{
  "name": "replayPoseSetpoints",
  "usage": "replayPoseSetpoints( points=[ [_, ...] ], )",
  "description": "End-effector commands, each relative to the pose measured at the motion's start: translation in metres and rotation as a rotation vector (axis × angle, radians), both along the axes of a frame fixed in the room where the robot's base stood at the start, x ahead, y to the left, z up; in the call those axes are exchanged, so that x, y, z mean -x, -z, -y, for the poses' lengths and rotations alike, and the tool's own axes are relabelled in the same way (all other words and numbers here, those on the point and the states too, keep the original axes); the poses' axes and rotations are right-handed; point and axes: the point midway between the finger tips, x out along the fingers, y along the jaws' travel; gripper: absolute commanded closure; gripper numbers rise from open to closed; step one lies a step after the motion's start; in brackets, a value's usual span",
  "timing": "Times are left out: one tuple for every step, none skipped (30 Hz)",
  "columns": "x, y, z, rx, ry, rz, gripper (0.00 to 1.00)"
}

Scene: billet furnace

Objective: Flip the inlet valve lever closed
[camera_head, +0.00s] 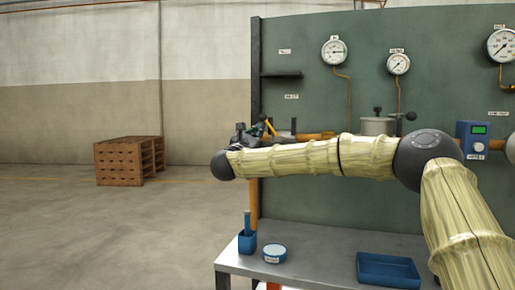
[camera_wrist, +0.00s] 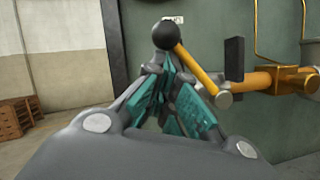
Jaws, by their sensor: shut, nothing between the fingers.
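The inlet valve lever (camera_wrist: 198,68) is a yellow bar with a black ball knob (camera_wrist: 166,35) at its upper left end. It slopes down right to a grey pivot (camera_wrist: 224,98) by the orange pipe (camera_wrist: 285,80). My gripper (camera_wrist: 170,72) has teal finger pads drawn together, with nothing held. Its tips are just below the knob in the wrist view; whether they touch it I cannot tell. In the head view the yellow lever (camera_head: 270,126) shows small behind my gripper (camera_head: 259,130), and my forearm hides part of the pipe.
A dark upright block (camera_wrist: 234,58) stands just right of the lever. The green panel (camera_head: 300,195) carries gauges (camera_head: 334,51) and a blue box (camera_head: 471,140). Below, a grey bench (camera_head: 320,265) holds a blue cup (camera_head: 247,241), a round tin (camera_head: 274,254) and a blue tray (camera_head: 388,270). Floor at left is open.

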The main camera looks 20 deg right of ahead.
Motion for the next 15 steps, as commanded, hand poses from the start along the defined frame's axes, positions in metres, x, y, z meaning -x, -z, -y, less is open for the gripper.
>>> replayPoseSetpoints(
  points=[
    [0.0, 0.003, 0.002, -0.025, 0.002, 0.019, 1.0],
    [0.001, 0.002, 0.003, -0.041, 0.002, 0.028, 1.0],
    [0.001, 0.0, 0.003, -0.059, 0.002, 0.04, 1.0],
    [0.002, -0.001, 0.004, -0.072, 0.003, 0.05, 1.0],
    [0.002, -0.002, 0.004, -0.086, 0.003, 0.059, 1.0],
    [0.002, -0.004, 0.005, -0.103, 0.003, 0.07, 1.0],
    [0.003, -0.005, 0.006, -0.114, 0.003, 0.078, 1.0],
    [0.003, -0.006, 0.006, -0.126, 0.003, 0.086, 1.0],
    [0.003, -0.008, 0.006, -0.139, 0.003, 0.095, 1.0],
    [0.004, -0.009, 0.007, -0.149, 0.003, 0.101, 1.0],
    [0.004, -0.01, 0.007, -0.158, 0.003, 0.107, 1.0],
    [0.004, -0.011, 0.008, -0.168, 0.003, 0.115, 1.0],
    [0.004, -0.012, 0.008, -0.176, 0.002, 0.12, 1.0],
    [0.005, -0.013, 0.008, -0.182, 0.002, 0.125, 1.0],
    [0.005, -0.014, 0.008, -0.19, 0.002, 0.13, 1.0]
  ],
)
